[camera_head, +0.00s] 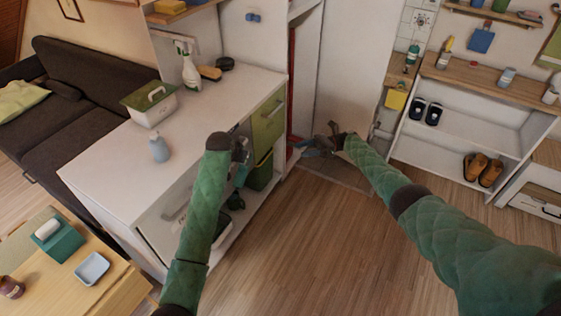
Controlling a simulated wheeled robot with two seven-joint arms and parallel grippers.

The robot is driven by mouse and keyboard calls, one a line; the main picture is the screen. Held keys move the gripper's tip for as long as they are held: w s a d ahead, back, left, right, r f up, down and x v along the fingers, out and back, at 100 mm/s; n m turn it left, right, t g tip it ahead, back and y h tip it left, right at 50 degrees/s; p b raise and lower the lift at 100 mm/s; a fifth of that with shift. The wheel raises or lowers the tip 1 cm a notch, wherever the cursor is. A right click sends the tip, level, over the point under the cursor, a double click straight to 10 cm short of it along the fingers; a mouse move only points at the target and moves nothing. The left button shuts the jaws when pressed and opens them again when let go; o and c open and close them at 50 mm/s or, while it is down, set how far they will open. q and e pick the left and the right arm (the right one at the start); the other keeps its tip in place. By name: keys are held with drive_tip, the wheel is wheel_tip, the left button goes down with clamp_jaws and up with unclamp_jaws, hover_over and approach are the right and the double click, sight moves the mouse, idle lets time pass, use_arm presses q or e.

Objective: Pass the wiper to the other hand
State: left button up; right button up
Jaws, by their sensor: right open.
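My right gripper (312,146) is in the middle of the view, in front of the tall white cabinet, with its fingers apart. I see nothing held between them. My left gripper (241,153) is at the front edge of the white counter, partly hidden behind its own wrist. A small teal shape (241,174) shows just below the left gripper. I cannot tell whether it is the wiper, or whether the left gripper holds it. The two grippers are apart, the right one farther right.
The white counter (110,170) bears a green-and-white box (150,104), a spray bottle (190,70), a brush (210,73) and a small grey bottle (159,147). A shoe shelf (455,128) stands at right. A wooden table (120,290) is at lower left. The floor between is clear.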

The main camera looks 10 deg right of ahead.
drive_tip(key=s+a+f, duration=0.3)
drive_tip(key=s+f, duration=0.5)
drive_tip(key=s, duration=0.2)
drive_tip(key=w+a+r+t, duration=0.4)
drive_tip(key=w+a+r, duration=0.1)
drive_tip(key=a+r, duration=0.3)
drive_tip(key=w+a, duration=0.1)
drive_tip(key=a, duration=1)
drive_tip(key=shift+f+m, duration=0.15)
drive_tip(key=shift+m, duration=0.15)
drive_tip(key=shift+a, duration=0.1)
drive_tip(key=c, duration=1.2)
drive_tip(key=o, duration=1.2)
